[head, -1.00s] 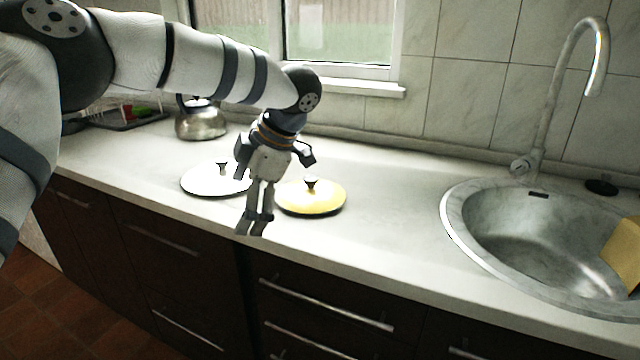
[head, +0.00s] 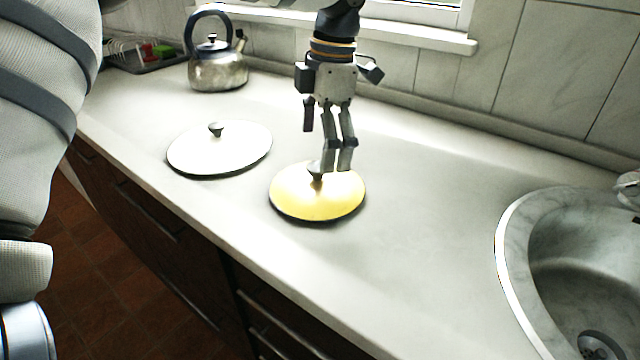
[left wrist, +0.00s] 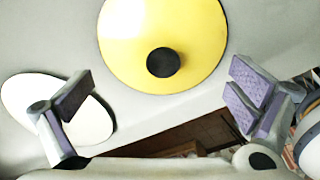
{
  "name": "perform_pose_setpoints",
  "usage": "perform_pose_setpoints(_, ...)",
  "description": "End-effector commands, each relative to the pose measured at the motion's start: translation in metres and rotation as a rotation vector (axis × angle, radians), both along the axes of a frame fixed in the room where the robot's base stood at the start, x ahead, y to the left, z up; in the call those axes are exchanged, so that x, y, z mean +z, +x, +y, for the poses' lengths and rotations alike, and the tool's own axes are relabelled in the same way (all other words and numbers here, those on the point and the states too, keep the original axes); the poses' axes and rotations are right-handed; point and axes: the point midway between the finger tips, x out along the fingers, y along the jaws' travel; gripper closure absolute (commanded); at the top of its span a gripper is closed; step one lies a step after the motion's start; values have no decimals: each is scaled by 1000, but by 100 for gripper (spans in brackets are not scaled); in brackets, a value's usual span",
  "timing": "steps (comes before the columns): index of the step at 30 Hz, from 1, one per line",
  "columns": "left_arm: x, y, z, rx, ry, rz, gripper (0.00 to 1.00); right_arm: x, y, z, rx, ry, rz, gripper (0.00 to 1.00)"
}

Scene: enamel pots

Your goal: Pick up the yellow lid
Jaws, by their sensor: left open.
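The yellow lid (head: 318,203) lies flat on the counter in the middle of the head view, with a dark knob on top. My left gripper (head: 336,168) points down at the lid's far side, its fingertips overlapping the knob in this view. In the left wrist view the yellow lid (left wrist: 135,60) fills the upper middle, and its round black knob (left wrist: 163,62) lies above the line between the spread fingers. The left gripper (left wrist: 165,100) is open and empty. Whether the fingers touch the lid cannot be told. My right gripper is not in view.
A white lid (head: 225,152) with a dark knob lies left of the yellow one. A metal kettle (head: 217,72) stands at the back left near a dish rack (head: 150,62). The sink (head: 590,270) is at the right. The counter between lid and sink is clear.

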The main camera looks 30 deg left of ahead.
Motion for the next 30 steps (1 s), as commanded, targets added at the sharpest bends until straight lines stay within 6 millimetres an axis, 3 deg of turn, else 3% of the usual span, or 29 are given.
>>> perform_pose_setpoints(3, -28, -6, 0, -2, 1, 10, 0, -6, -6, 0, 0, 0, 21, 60)
perform_pose_setpoints(6, -42, -7, 1, -1, 1, 8, 0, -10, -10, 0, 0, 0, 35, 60)
perform_pose_setpoints(14, -42, -7, 1, 0, 0, -1, 0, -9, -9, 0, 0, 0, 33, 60)
perform_pose_setpoints(26, -43, -8, 2, 0, 1, 3, 91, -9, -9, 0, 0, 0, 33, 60)
perform_pose_setpoints(27, -44, -8, 2, -1, 2, 4, 95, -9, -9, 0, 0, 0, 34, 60)
perform_pose_setpoints(30, -45, -8, 2, -1, 2, 7, 96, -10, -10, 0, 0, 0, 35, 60)
